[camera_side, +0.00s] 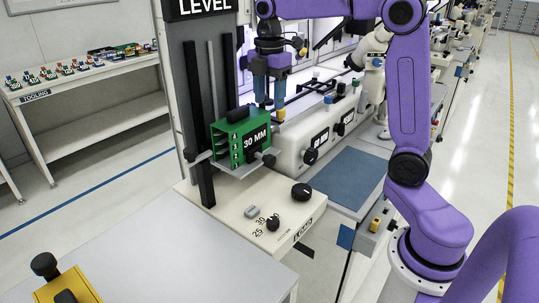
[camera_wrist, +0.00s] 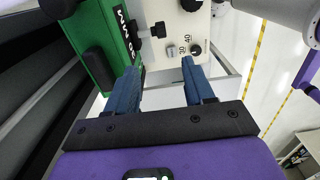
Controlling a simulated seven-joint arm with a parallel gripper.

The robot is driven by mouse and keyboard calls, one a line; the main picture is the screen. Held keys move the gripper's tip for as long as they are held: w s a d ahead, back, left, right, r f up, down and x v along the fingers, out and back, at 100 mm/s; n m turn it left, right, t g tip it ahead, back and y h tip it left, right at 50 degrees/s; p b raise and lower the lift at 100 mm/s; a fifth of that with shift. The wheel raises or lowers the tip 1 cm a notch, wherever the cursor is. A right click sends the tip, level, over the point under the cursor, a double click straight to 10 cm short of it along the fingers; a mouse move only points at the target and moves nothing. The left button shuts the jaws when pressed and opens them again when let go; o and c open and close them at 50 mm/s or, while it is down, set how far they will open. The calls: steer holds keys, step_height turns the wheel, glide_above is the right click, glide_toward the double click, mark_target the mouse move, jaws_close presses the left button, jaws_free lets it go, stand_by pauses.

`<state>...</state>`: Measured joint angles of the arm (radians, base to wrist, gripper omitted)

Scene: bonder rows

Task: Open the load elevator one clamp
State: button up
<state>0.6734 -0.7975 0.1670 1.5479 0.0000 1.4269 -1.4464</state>
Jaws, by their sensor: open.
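The load elevator has a black upright column (camera_side: 198,125) on a cream base (camera_side: 235,212). A green magazine (camera_side: 226,140) marked "30 MM" sits on its bracket, and its side also fills the upper left of the wrist view (camera_wrist: 93,50). A black clamp knob (camera_side: 268,160) is at the magazine's front right. A black-handled knob on a metal rod beside the magazine shows in the wrist view (camera_wrist: 158,30). Which way the clamp is set I cannot tell. My gripper (camera_side: 271,103) is open and empty, up and right of the magazine. Its blue fingers (camera_wrist: 160,75) are apart, touching nothing visible.
The base carries black dials (camera_side: 301,191) and a small grey switch (camera_side: 252,211). The bonder machine (camera_side: 318,135) stands close behind my gripper. A grey table (camera_side: 150,245) with a yellow fixture (camera_side: 68,287) is in front. A tooling shelf (camera_side: 85,72) stands at left.

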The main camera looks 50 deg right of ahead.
mark_target(270, 156)
step_height(270, 156, down, 17)
steer(key=shift+f, duration=0.15)
stand_by(0.5)
